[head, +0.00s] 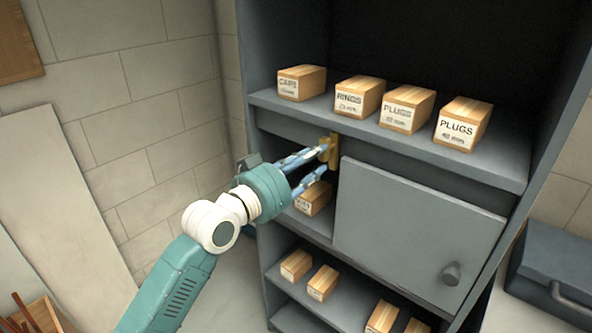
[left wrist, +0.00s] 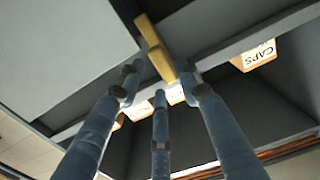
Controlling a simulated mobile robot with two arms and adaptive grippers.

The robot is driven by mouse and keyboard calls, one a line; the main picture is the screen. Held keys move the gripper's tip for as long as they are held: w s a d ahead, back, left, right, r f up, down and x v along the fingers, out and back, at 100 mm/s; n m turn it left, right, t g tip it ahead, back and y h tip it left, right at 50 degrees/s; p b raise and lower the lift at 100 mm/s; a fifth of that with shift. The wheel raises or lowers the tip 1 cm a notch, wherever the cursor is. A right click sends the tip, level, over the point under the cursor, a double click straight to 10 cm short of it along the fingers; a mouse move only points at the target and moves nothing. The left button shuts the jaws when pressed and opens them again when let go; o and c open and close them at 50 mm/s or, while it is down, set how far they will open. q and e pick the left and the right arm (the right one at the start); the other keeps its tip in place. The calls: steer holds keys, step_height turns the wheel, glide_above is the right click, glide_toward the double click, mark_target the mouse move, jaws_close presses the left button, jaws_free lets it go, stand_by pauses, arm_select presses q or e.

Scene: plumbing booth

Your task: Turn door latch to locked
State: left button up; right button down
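The brass door latch (head: 332,150) is on the grey cabinet at the upper left corner of the grey door (head: 415,230). In the left wrist view the latch (left wrist: 160,62) is a slanted brass bar, seen ahead between the fingertips. My left gripper (head: 321,162) has its blue fingers reaching to the latch from the left. In the left wrist view the left gripper (left wrist: 159,80) has its fingers spread apart. The right fingertip is close to the latch's lower end; I cannot tell if they touch. My right gripper is not in view.
Labelled wooden boxes, including the caps box (head: 301,83), stand on the shelf (head: 390,140) above the door. A box (head: 314,198) sits in the compartment left of the door, close below my fingers. The door has a round knob (head: 451,273). More boxes stand below.

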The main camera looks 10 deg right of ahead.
arm_select(q)
steer(key=v, duration=0.6)
steer(key=shift+s, duration=0.15)
steer(key=shift+a, duration=0.15)
